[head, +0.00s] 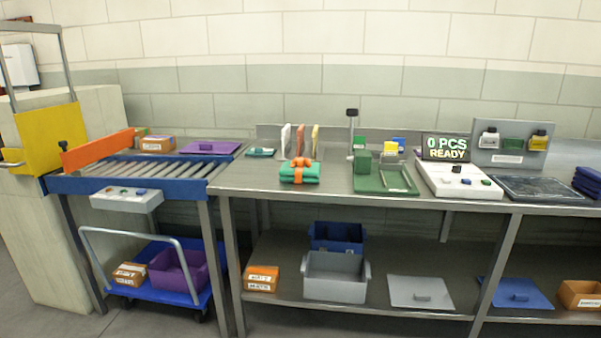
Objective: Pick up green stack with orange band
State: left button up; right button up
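A green folded stack (288,173) with an orange band (300,164) around its middle lies on the metal workbench (262,185), left of centre and close to the front edge. Part of the band rises above the top of the stack like a knot or handle. The stack looks level and nothing touches it from above. Neither of my grippers shows in the head view.
Upright coloured dividers (300,140) stand behind the stack. A green tray (385,180) lies to its right, with a white scale (458,182) beyond. A roller conveyor (135,168) adjoins on the left. Grey and blue bins sit on the lower shelf (380,300).

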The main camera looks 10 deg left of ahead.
aim_at(300, 170)
jog(key=i+l+u, duration=0.3)
jog(key=i+l, duration=0.45)
jog(key=i, duration=0.05)
